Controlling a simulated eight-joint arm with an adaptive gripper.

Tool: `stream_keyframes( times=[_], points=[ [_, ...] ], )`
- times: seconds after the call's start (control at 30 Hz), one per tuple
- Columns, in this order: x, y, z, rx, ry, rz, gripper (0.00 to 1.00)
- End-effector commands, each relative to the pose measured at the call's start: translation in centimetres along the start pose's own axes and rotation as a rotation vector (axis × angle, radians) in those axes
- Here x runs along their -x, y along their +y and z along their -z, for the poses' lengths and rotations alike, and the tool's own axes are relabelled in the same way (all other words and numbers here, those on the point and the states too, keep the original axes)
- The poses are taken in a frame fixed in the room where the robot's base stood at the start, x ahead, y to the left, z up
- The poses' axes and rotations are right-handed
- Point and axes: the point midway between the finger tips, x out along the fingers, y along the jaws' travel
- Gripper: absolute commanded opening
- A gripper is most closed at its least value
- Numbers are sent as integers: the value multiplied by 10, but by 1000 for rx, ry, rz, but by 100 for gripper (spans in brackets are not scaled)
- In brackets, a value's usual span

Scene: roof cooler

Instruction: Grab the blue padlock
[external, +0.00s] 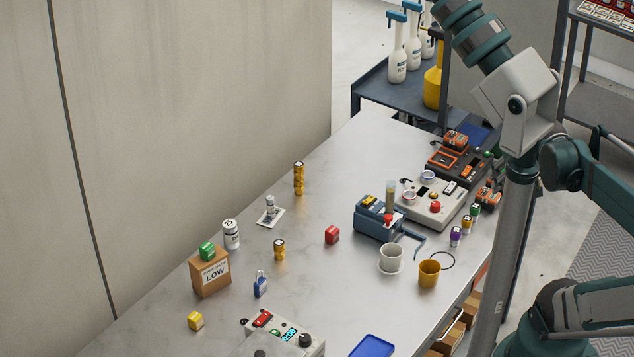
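The blue padlock (260,287) stands on the pale marbled table, front left of centre, with its grey shackle upward. It is just right of a brown box marked LOW (211,272) and behind a control box with a red switch. Nothing is touching it that I can see. My arm rises at the right side of the view, far from the padlock. My gripper is not in view; the arm runs out of the top of the picture.
The control box (285,334) is in front. A white cup (391,256) and yellow mug (429,273) stand right. The table between padlock and red cube is mostly clear.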

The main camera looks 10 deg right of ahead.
Motion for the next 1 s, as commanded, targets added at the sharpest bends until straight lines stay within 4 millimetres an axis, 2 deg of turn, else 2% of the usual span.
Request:
stream_keyframes(
  times=[0.1,0.2,0.67,0.87,1.0],
  points=[
    [0,0,0,0,0,0,31],
    [0,0,0,0,0,0,42],
    [-1,-4,3,9,-6,6,42],
    [-6,-18,15,40,-26,24,42],
    [-11,-34,28,75,-51,44,42]
  ],
)
